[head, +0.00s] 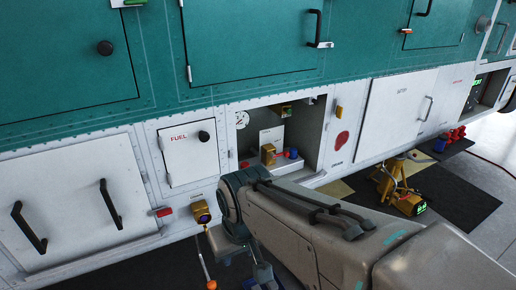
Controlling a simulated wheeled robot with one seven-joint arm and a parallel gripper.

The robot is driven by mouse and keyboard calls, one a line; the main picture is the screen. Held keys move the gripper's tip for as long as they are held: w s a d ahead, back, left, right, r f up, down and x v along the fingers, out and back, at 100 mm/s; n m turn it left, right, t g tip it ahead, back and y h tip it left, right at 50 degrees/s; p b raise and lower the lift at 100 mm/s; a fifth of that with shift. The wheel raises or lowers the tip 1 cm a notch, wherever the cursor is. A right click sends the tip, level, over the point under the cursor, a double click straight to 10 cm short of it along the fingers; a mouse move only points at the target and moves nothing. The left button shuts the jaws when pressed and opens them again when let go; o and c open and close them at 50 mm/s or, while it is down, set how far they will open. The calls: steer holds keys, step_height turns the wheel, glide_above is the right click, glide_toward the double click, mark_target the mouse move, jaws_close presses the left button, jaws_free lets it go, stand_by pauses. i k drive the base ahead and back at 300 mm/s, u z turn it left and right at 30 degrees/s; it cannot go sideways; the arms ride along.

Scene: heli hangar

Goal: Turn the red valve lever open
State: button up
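In the head view, an open bay in the white side panel holds a small brass valve (268,153). A short red lever (281,155) sits at the valve's right side, with a blue part (293,153) beside it. The lever is small in the picture, and I cannot tell its exact angle. My grey arm reaches in from the lower right and stands in front of the panel below the bay. The arm bends downward at its far joint. My gripper's fingers do not show, and nothing of mine is seen touching the lever.
A gauge (242,119) is in the bay's upper left. A closed fuel door (188,153) is left of it; a larger white door (398,113) is right. A brass-coloured device with a green display (409,204) stands on a dark mat (455,198) at the right.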

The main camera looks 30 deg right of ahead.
mark_target(286, 154)
steer(key=z, duration=2.55)
steer(key=i, duration=0.55)
steer(key=u, duration=1.4)
